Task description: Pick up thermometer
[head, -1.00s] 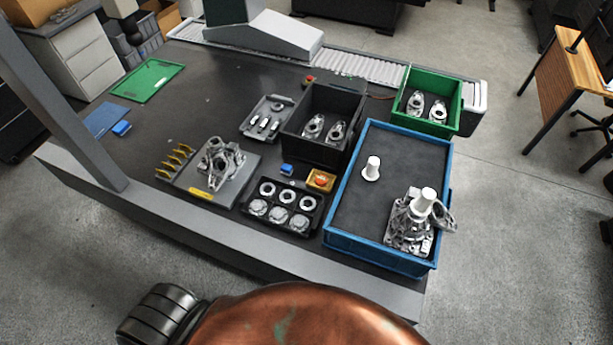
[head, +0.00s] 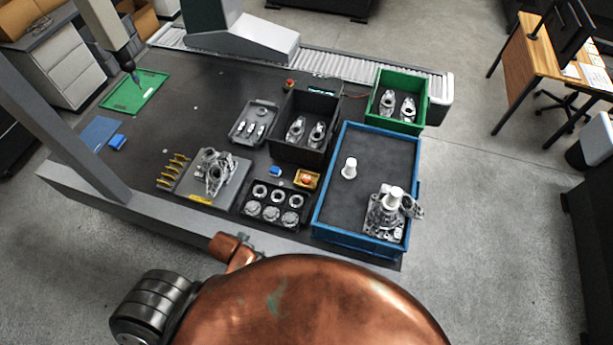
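I cannot make out a thermometer for certain in the head view. Neither of my grippers shows; only copper-coloured and black parts of my own body fill the bottom of the picture.
The dark table (head: 200,120) holds a black bin (head: 277,149), a casting on a grey plate (head: 236,180), a black tray of rings (head: 240,209), a green mat (head: 135,95) and a blue crate (head: 317,213). A green bin (head: 400,122) stands behind. A measuring probe (head: 133,74) hangs at upper left.

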